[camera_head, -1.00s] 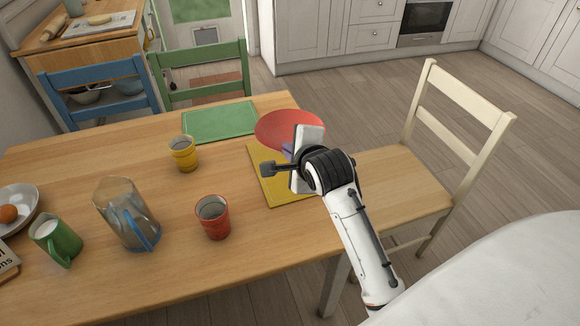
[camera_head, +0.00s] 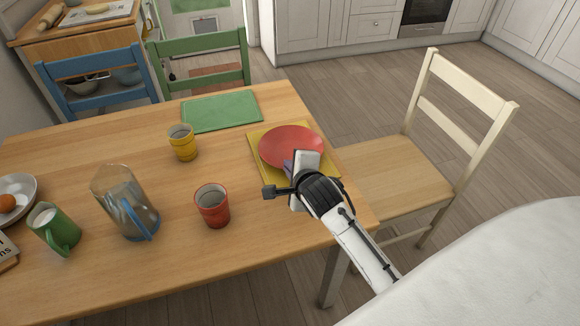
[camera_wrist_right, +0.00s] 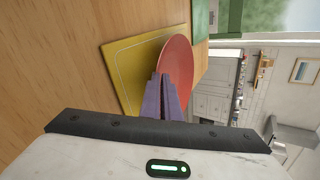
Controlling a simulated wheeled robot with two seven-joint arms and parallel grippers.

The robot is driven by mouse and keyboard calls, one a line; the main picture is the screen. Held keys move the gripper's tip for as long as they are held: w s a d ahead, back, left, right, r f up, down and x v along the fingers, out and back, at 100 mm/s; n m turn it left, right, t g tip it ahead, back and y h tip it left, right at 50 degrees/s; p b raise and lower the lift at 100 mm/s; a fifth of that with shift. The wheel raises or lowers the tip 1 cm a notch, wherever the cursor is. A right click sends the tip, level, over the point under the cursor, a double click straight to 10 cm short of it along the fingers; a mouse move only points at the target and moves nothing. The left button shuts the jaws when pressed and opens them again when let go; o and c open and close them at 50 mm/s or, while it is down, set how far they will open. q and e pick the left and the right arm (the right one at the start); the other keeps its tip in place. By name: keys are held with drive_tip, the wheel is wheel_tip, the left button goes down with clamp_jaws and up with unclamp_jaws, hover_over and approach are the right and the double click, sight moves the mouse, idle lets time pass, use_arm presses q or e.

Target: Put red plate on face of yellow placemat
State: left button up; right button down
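The red plate (camera_head: 291,146) is over the yellow placemat (camera_head: 257,161) at the table's right end; the mat's edges show around it. In the right wrist view the plate (camera_wrist_right: 176,72) looks tilted, covering the right part of the placemat (camera_wrist_right: 124,65). My right gripper (camera_head: 291,166) is at the plate's near rim. Its purple fingers (camera_wrist_right: 163,97) are together on that rim in the wrist view. I cannot tell whether the plate touches the mat. My left gripper is out of view.
A green placemat (camera_head: 222,111) lies behind to the left. A yellow cup (camera_head: 182,143), red cup (camera_head: 212,207), glass pitcher (camera_head: 124,203) and green mug (camera_head: 54,229) stand to the left. A cream chair (camera_head: 400,165) is at the table's right end.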

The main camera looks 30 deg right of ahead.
drive_tip(key=c, duration=2.3)
unclamp_jaws()
drive_tip(key=shift+v, duration=3.8)
